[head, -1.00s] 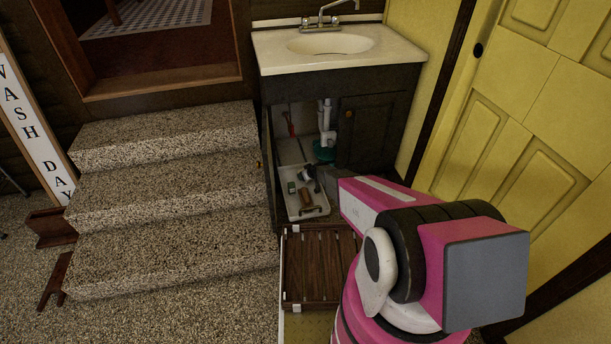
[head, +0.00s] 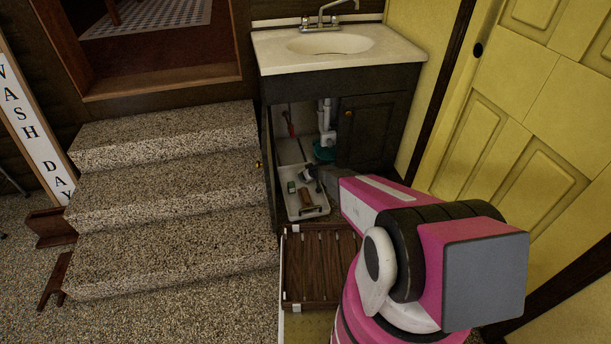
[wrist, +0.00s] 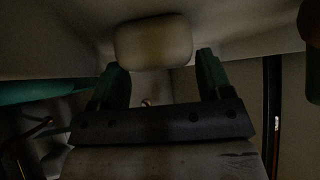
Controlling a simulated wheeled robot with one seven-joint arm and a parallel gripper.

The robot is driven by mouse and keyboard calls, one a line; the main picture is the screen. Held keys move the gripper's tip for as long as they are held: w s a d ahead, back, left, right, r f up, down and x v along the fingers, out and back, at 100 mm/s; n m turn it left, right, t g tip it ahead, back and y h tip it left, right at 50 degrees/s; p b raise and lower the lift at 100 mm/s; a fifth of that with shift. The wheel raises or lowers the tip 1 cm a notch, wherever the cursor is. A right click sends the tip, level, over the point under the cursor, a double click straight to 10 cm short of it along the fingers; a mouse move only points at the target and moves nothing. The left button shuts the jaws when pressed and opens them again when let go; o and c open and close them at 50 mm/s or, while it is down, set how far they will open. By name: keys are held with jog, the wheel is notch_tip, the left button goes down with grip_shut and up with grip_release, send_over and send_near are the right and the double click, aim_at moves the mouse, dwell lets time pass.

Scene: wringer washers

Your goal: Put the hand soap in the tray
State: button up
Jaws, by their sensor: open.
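The white tray (head: 320,211) sits at the opening of the cabinet under the sink, with a green-and-white item (head: 292,187) and a brown wooden item (head: 306,197) in it. In the wrist view, a pale beige rounded block (wrist: 153,42), possibly the hand soap, lies just beyond and between my fingertips. My gripper (wrist: 160,65) is open with its two green fingers apart, and nothing is clearly held. In the head view my arm reaches into the cabinet and its end is hard to make out. I cannot identify the soap there.
The sink cabinet (head: 374,134) has a door swung open on its left side. White pipes (head: 326,118) and a teal object (head: 324,151) are inside. A slatted wooden rack (head: 318,266) lies in front. Stone steps (head: 165,190) stand left and a yellow door (head: 510,130) right.

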jog(key=s+d+r+m+g+h, duration=0.1)
jog(key=s+d+r, duration=0.3)
jog(key=s+r, duration=0.8)
jog(key=s+d+r+m+g+h, duration=0.2)
jog(key=s+d+r+m+g, duration=0.1)
jog(key=s+r, duration=0.9)
jog(key=s+d+r+m+g+h, duration=0.2)
jog(key=s+d+r, duration=0.5)
jog(key=s+r, duration=0.5)
notch_tip(320, 180, up, 2)
jog(key=shift+d+r+m+g, duration=0.25)
jog(key=shift+m+g, duration=0.15)
jog(key=shift+g, duration=0.3)
jog(key=shift+f, duration=0.1)
